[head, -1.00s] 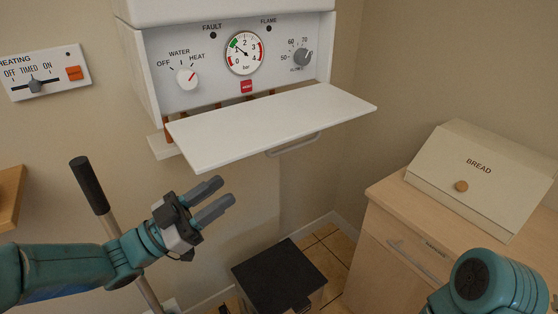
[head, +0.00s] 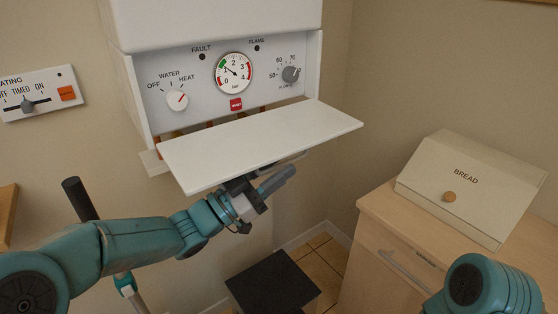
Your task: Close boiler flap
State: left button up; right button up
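The white boiler (head: 217,25) hangs on the wall, with its control panel exposed. Its white flap (head: 262,146) hangs open below the panel, sticking out towards me almost level. A handle on the flap's underside is mostly hidden now, with a bit showing near the flap's front edge. My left gripper (head: 268,184) is just under the flap's front edge. One finger shows clearly; the other is dark and partly hidden by the flap, so I cannot tell its opening or whether it touches. My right arm (head: 485,287) shows at the lower right; its gripper is out of view.
A heating switch box (head: 38,93) is on the wall at the left. A bread box (head: 470,188) stands on a wooden cabinet (head: 385,215) at the right. A dark-topped box (head: 272,285) stands on the floor below. A pole with a black grip (head: 80,199) stands behind my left arm.

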pick_arm(q)
jog(key=shift+w+d+r, duration=0.2)
jog(key=shift+d, duration=0.15)
grip_shut()
